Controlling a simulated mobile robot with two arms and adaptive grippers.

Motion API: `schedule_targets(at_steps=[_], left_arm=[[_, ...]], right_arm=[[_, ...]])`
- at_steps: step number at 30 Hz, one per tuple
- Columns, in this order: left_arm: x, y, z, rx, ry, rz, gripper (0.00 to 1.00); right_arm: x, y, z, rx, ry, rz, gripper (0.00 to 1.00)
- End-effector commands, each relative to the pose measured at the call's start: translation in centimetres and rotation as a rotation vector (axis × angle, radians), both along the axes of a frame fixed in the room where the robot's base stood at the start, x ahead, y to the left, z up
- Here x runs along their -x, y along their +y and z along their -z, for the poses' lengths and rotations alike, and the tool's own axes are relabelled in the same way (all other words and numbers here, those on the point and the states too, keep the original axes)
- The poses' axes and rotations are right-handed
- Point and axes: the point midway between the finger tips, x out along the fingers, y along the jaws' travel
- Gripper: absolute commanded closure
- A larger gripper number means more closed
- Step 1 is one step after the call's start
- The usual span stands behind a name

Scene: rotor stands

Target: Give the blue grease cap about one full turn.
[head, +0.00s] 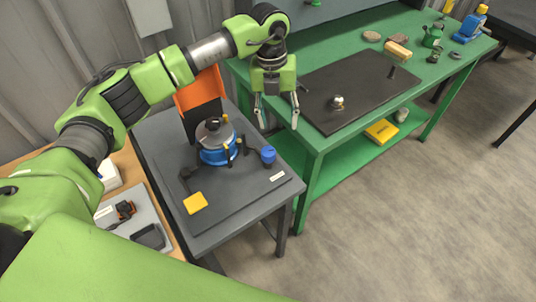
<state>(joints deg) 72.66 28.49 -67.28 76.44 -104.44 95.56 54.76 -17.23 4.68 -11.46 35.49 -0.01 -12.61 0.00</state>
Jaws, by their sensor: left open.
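The blue grease cap (268,154) stands upright on the right part of the grey stand (236,204), beside a round blue-based rotor unit (218,152) with a metal top. My left gripper (276,122) hangs above and a little behind the cap, pointing down. Its two fingers are spread apart with nothing between them. It is apart from the cap, near the gap between the stand and the green bench. My right gripper is not in view.
An orange panel (198,91) stands behind the rotor unit. A yellow block (195,203) lies at the stand's front. The green bench (312,143) at right bears a black mat (350,105) with a metal knob (337,102). Open floor lies at the lower right.

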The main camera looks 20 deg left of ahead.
Motion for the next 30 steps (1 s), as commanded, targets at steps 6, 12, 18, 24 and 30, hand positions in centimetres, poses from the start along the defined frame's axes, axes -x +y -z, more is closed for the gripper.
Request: schedule_targets(at_steps=[6, 12, 18, 24, 30], left_arm=[[0.0, 2.7, 0.6, -0.103, 0.015, -0.118, 0.52], [0.1, 2.7, 3.5, -0.103, 0.018, -0.116, 0.52], [0.1, 2.6, 7.9, -0.101, 0.019, -0.115, 0.52], [0.0, 2.6, 11.6, -0.100, 0.016, -0.114, 0.52], [0.0, 2.6, 13.6, -0.100, 0.013, -0.113, 0.52]], right_arm=[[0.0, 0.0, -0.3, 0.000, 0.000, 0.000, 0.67], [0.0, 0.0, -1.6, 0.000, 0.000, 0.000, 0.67], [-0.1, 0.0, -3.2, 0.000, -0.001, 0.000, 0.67], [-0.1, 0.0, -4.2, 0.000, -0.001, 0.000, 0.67], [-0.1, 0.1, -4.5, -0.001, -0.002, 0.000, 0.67]])
